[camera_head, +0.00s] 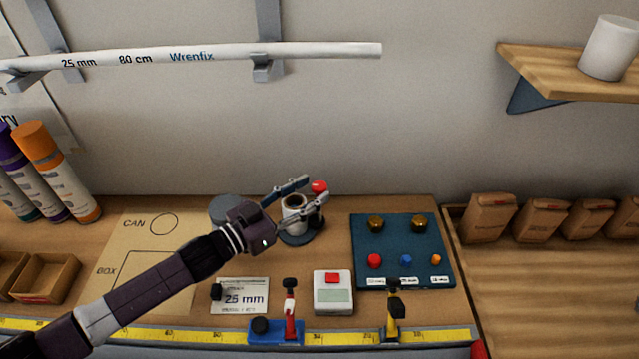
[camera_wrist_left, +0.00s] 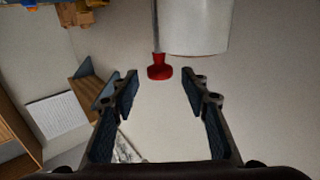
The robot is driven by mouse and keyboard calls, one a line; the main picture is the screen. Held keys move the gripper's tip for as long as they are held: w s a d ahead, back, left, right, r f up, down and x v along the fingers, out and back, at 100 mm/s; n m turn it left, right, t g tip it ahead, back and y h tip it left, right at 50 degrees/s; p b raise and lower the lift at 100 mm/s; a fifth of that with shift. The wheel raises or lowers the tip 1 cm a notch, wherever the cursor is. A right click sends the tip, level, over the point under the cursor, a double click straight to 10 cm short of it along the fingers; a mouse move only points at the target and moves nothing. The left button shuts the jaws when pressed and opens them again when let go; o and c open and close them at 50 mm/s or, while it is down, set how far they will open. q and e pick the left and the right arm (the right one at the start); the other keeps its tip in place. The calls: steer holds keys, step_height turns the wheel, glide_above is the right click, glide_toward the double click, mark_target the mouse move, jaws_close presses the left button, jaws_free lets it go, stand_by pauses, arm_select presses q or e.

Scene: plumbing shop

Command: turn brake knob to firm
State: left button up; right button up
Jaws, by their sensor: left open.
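A red knob (camera_head: 319,187) stands at the back of a small device with a white cylinder (camera_head: 291,220) on a dark round base. I cannot tell from any marking whether it is the brake knob. My left gripper (camera_head: 314,188) is open over this device, its fingers pointing toward the red knob. In the left wrist view the red knob (camera_wrist_left: 159,69) is beyond the open fingertips, between their lines, with clear space on both sides. Any firm mark is not visible. My right gripper is not in view.
A blue panel (camera_head: 386,253) with brass knobs and small coloured knobs stands right of the device. A white box with a red top (camera_head: 333,291), a red clamp-like tool (camera_head: 291,311) and a yellow tool (camera_head: 393,316) are in front. A wall-mounted white pipe (camera_head: 200,55) runs above.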

mark_target(321, 186)
arm_select(q)
steer(key=shift+x, duration=1.75)
jaws_close()
steer(key=shift+s+d+r+n+t+y+p, duration=0.1)
steer(key=shift+s+d+n+t+y+p, duration=0.05)
steer(key=shift+n+t+y+p, duration=0.2)
steer(key=shift+n+t+y, duration=0.25)
steer(key=shift+t+y, duration=0.1)
